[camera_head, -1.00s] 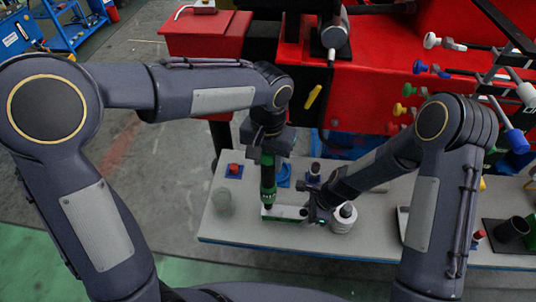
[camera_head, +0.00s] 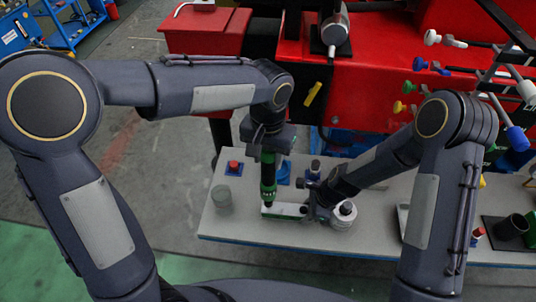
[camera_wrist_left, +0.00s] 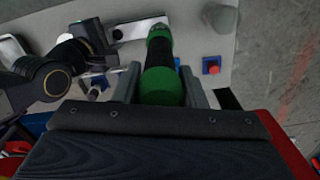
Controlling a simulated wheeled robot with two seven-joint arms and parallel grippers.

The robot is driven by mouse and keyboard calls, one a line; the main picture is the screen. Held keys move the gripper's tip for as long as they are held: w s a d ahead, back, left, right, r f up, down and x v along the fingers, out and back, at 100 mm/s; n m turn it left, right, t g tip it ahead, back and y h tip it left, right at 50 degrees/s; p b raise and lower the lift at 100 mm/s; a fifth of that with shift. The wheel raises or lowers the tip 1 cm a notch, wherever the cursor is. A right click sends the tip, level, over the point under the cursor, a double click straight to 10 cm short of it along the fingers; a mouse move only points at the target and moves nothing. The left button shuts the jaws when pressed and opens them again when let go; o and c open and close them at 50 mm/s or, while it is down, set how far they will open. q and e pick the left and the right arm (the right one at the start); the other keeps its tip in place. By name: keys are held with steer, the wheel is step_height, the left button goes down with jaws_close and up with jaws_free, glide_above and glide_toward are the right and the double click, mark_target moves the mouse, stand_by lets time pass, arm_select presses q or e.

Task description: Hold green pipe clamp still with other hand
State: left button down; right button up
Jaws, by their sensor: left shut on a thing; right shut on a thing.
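My left gripper (camera_head: 268,153) is shut on an upright green-and-black tool (camera_head: 267,182) with a cylindrical body. The tool (camera_wrist_left: 160,78) also shows between the two fingers (camera_wrist_left: 160,92) in the left wrist view. Its lower end is at the left end of a long pale clamp with green along its edge (camera_head: 284,211); I cannot tell if they touch. The clamp also shows in the left wrist view (camera_wrist_left: 139,28). My right gripper (camera_head: 312,207) is shut on the clamp's right end and partly hides it. The clamp lies low over the grey table.
The grey table (camera_head: 375,225) carries a red button on a blue base (camera_head: 233,168), a clear glass jar (camera_head: 221,197) and a white round object (camera_head: 343,215) close to my right gripper. A black cup (camera_head: 512,228) is at the right. Red machinery (camera_head: 385,75) stands behind.

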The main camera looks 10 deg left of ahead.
arm_select(q)
steer(key=shift+f, duration=1.05)
stand_by(3.0)
steer(key=shift+r, duration=0.15)
steer(key=shift+r, duration=2.5)
arm_select(e)
steer(key=o, duration=1.2)
